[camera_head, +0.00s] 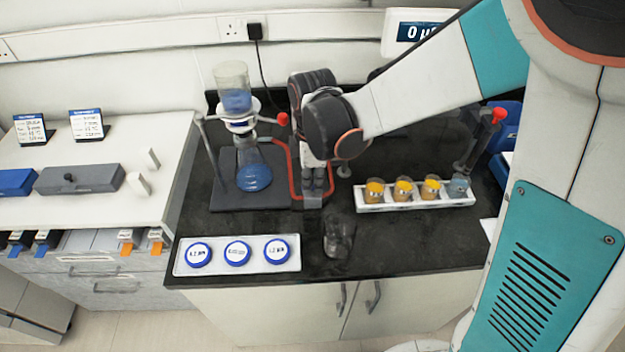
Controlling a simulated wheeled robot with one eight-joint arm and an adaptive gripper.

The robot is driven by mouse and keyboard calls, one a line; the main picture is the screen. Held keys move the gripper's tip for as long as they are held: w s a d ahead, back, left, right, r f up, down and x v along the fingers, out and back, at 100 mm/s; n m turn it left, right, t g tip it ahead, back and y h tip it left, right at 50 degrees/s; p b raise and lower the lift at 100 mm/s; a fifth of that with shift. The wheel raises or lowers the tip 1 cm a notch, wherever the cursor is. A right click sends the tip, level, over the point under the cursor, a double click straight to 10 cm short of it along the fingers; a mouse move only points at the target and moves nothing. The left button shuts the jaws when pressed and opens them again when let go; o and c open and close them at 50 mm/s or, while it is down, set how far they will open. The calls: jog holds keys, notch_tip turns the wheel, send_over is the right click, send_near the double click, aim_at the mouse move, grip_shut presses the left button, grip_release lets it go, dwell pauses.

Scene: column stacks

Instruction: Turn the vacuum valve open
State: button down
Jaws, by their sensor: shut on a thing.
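The vacuum valve (312,203) appears as a small grey fitting on the dark bench, in the line of the red tubing (291,178), right of the filter flask. It is mostly hidden by my gripper, so I cannot tell how its handle is turned. My gripper (313,190) reaches down from above and is shut on it. The glass flask (254,178) with blue liquid stands on a dark base to the left. A glass funnel (234,88) holding blue liquid is above the flask.
A white rack (397,207) with several yellow-topped jars stands right of my gripper. An empty glass beaker (339,241) is close in front. A white tray (237,268) with blue-rimmed dishes lies front left. A red-knobbed stand (482,140) is at right.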

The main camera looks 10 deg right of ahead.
dwell(0.4)
jog(key=c, duration=1.7)
grip_release()
